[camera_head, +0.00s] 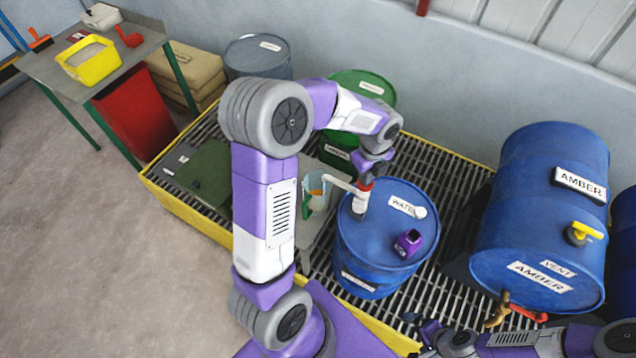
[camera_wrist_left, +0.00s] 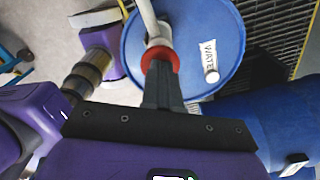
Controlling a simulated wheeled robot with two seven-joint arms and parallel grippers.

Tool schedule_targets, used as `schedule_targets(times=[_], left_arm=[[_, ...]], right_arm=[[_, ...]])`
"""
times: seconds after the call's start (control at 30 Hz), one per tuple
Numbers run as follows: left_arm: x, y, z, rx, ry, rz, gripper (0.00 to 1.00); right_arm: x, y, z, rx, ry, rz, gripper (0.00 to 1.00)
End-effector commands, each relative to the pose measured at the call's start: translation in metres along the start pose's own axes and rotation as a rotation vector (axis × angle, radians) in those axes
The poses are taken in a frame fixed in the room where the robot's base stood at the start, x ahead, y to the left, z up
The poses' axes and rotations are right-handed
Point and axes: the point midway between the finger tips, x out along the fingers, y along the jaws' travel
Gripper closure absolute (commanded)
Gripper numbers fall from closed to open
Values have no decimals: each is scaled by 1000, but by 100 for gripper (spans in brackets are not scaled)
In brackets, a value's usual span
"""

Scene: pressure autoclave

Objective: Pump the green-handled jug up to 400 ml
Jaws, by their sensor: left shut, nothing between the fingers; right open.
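The jug (camera_head: 317,190) with a green handle (camera_head: 306,208) stands left of the blue WATER drum (camera_head: 385,235). Its liquid level is too small to read. A white hand pump (camera_head: 361,202) with a red collar rises from the drum, and its spout (camera_head: 338,182) reaches over the jug. My left gripper (camera_head: 370,176) is shut and empty, at the pump's top. In the left wrist view its fingertips (camera_wrist_left: 161,72) overlap the red collar (camera_wrist_left: 160,58); whether they touch is unclear. My right gripper (camera_head: 428,326) is low at the bottom edge, partly visible, away from the pump.
A big blue AMBER drum (camera_head: 535,215) lies at right with a brass tap (camera_head: 497,310). A green drum (camera_head: 362,90) and a grey-blue drum (camera_head: 258,58) stand behind. A yellow-edged grating (camera_head: 450,185) carries the drums. A side table (camera_head: 135,55) holds a yellow tub (camera_head: 90,62).

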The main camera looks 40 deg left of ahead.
Motion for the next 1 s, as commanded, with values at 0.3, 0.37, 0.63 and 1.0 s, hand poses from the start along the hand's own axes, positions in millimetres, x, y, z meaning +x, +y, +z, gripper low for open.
schedule_targets(times=[0.3, 0.37, 0.63, 1.0], left_arm=[[15, 0, 0, -1, 1, 1, 100], [18, 0, 0, -1, 1, 2, 100], [23, 1, 0, -1, 1, 2, 100], [7, 1, 0, 0, 1, 2, 100]], right_arm=[[9, 3, 0, 0, 0, 0, 0], [11, 4, 0, 0, 0, 0, 0], [14, 5, -1, 0, 0, 0, 0], [0, 0, 0, 0, 0, 0, 0]])
